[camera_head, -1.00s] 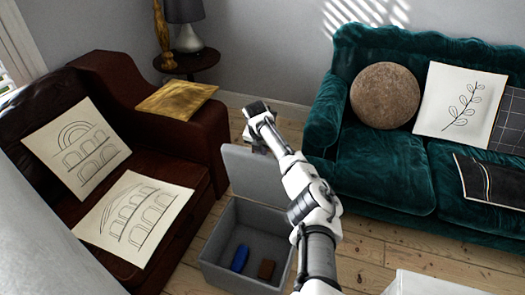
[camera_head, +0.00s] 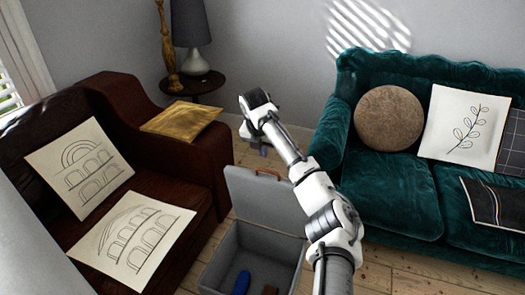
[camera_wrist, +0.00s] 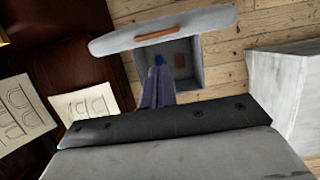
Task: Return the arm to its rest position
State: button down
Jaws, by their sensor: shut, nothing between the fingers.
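My arm (camera_head: 335,228) reaches up and forward from the bottom of the head view, over the floor between the two seats. My gripper (camera_head: 262,151) hangs at its far end, above and behind the grey box's raised lid. In the wrist view my gripper (camera_wrist: 157,85) shows as purplish fingers close together, pointing toward the box. The fingers are shut with nothing between them. The grey open box (camera_head: 213,268) holds a blue item (camera_head: 239,284) and a brown item (camera_head: 270,290). Its lid (camera_head: 268,200) stands open with a brown handle.
A brown leather armchair (camera_head: 205,215) with cushions is on the left. A green velvet sofa (camera_head: 395,205) with cushions is on the right. A lamp (camera_head: 190,25) stands on a small round table (camera_head: 203,84) at the back. Bare floorboards show around the box.

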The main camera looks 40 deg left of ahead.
jog(key=shift+s+r, duration=0.15)
jog(key=shift+r, duration=0.3)
